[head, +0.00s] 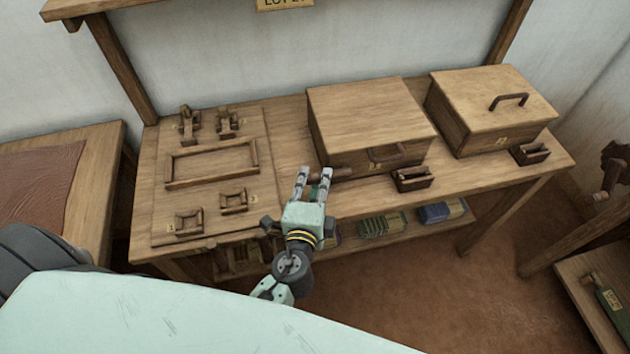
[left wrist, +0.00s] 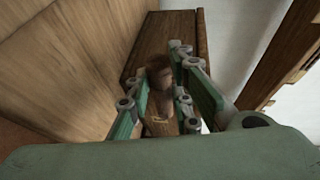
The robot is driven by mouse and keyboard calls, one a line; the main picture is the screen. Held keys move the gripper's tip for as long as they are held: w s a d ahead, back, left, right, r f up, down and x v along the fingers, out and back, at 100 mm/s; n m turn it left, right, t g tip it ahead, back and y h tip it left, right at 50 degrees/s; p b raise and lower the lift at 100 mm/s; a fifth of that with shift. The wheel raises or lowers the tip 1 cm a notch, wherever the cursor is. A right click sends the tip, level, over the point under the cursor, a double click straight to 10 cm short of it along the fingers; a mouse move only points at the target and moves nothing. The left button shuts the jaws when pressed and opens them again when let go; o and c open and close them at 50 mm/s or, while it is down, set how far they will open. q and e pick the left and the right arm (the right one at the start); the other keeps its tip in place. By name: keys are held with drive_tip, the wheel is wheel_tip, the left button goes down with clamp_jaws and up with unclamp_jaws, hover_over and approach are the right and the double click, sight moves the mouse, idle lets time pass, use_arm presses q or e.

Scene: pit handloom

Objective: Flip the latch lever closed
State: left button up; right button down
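A short brown wooden lever (head: 343,173) shows just right of my left gripper's fingertips, by the lower front of a closed wooden box (head: 365,112). I take it for the latch lever; its exact position is hard to tell. My left gripper (head: 315,173) is open, with its two fingers apart and pointing toward the box front. In the left wrist view, a rounded brown wooden piece (left wrist: 160,72) lies in line with the gap between the fingers (left wrist: 168,90). I cannot tell whether either finger touches it. My right gripper is in neither view.
A second lidded box (head: 490,100) with a handle stands to the right. Small wooden holders (head: 411,179) sit along the table's front edge. A board (head: 160,215) with wooden fittings lies at the left. A lower shelf (head: 350,245) holds coloured bundles.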

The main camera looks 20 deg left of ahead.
sight(319, 175)
use_arm(q)
clamp_jaws()
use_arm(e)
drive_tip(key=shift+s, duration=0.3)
